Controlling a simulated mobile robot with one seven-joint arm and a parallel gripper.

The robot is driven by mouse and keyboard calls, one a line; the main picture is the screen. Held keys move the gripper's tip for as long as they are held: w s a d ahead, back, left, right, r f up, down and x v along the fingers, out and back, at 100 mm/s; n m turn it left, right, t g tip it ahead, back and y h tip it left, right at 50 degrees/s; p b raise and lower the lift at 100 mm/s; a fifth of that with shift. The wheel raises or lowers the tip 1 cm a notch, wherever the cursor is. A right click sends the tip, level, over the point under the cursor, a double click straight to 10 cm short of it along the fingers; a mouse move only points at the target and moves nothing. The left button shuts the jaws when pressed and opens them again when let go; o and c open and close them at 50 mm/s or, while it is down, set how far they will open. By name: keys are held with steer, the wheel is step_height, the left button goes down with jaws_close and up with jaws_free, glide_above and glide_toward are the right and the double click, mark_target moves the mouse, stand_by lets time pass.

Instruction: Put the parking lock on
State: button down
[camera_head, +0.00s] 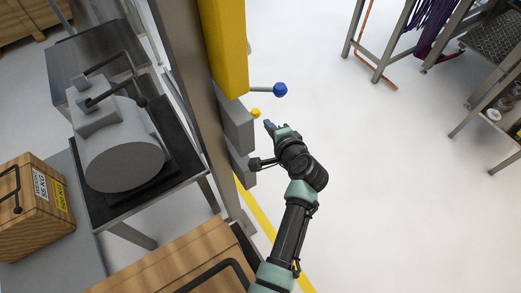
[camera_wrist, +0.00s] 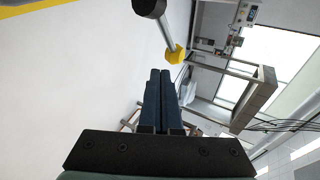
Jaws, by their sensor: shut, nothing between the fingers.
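My gripper (camera_head: 269,125) is shut and empty, its blue fingertips close together in the wrist view (camera_wrist: 160,74). In the head view it is beside grey boxes (camera_head: 236,127) on an upright post. A lever with a blue knob (camera_head: 280,90) sticks out to the right, above the gripper. A smaller yellow knob (camera_head: 255,113) is just up and left of the fingertips; contact cannot be told. In the wrist view a yellow knob (camera_wrist: 174,54) and a dark knob (camera_wrist: 149,7) show by a grey rod. No label marks which is the parking lock.
Left stands a table (camera_head: 185,175) with a grey cylindrical part (camera_head: 123,157); wooden crates (camera_head: 35,205) are nearby. Benches (camera_head: 480,85) stand at upper right. The floor (camera_head: 400,190) to the right is clear.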

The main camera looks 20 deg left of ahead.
steer(key=shift+w+a, duration=0.3)
steer(key=shift+a, duration=0.2)
steer(key=shift+w+a, duration=0.25)
steer(key=shift+a, duration=0.2)
steer(key=shift+a, duration=0.25)
steer(key=shift+r, duration=0.1)
steer(key=p+v, duration=0.2)
steer(key=v, duration=1.1)
steer(key=shift+d, duration=0.2)
